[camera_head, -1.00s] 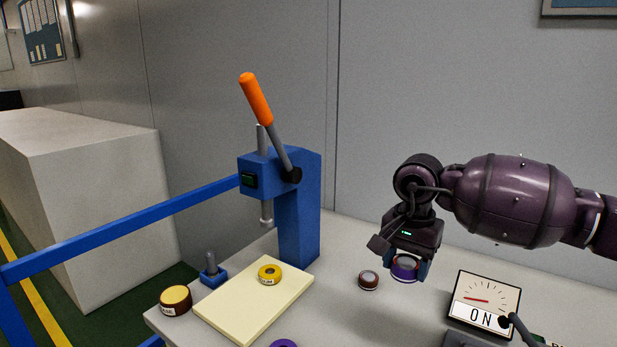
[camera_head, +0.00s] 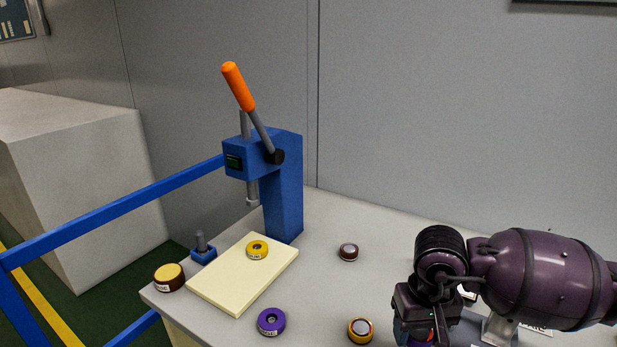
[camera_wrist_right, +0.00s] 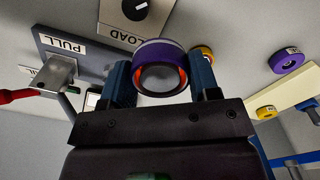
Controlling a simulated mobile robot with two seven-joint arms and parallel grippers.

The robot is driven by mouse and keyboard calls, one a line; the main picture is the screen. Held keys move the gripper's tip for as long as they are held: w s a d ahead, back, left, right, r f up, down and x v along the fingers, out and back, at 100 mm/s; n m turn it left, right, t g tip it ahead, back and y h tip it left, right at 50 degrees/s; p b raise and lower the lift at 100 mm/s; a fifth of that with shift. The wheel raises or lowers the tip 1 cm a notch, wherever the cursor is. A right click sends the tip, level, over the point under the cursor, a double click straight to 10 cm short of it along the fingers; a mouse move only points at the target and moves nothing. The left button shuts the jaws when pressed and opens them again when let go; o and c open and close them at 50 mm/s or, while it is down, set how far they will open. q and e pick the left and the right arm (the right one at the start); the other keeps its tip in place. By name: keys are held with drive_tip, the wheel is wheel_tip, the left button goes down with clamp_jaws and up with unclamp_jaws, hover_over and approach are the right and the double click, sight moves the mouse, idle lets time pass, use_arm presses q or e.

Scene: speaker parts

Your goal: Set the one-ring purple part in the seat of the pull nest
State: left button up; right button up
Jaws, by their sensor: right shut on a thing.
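My right gripper (camera_head: 420,338) is at the bottom right of the head view, low over the grey fixture area, and its fingertips are mostly out of frame. In the right wrist view, the gripper (camera_wrist_right: 162,76) is shut on a purple part (camera_wrist_right: 157,50) with a dark hollow face and orange inside it. The part is held between the two blue fingers, off the surface. The grey plate labelled PULL (camera_wrist_right: 85,62), with a metal bracket (camera_wrist_right: 59,75), lies to the left of the held part and apart from it. The nest's seat is not clearly visible. My left gripper is not in view.
A blue press (camera_head: 283,190) with an orange handle stands behind a cream board (camera_head: 232,285) bearing a yellow ring part (camera_head: 257,249). Another purple part (camera_head: 271,321), an orange-ringed part (camera_head: 361,331), a small dark part (camera_head: 348,252) and a maroon part (camera_head: 169,278) stand around.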

drive_tip(key=shift+w+a+r, duration=0.15)
drive_tip(key=shift+w+r, duration=0.1)
drive_tip(key=shift+w, duration=0.1)
drive_tip(key=w+r+m+b, duration=0.2)
drive_tip(key=w+r+m, duration=0.1)
drive_tip(key=w+m, duration=0.7)
drive_tip(key=w+r+m+b, duration=0.2)
drive_tip(key=w+r+m, duration=0.2)
drive_tip(key=w+m, duration=0.6)
drive_tip(key=m, duration=0.4)
drive_tip(key=shift+a+m, duration=0.2)
drive_tip(key=shift+m, duration=0.2)
drive_tip(key=shift+w+r, duration=0.1)
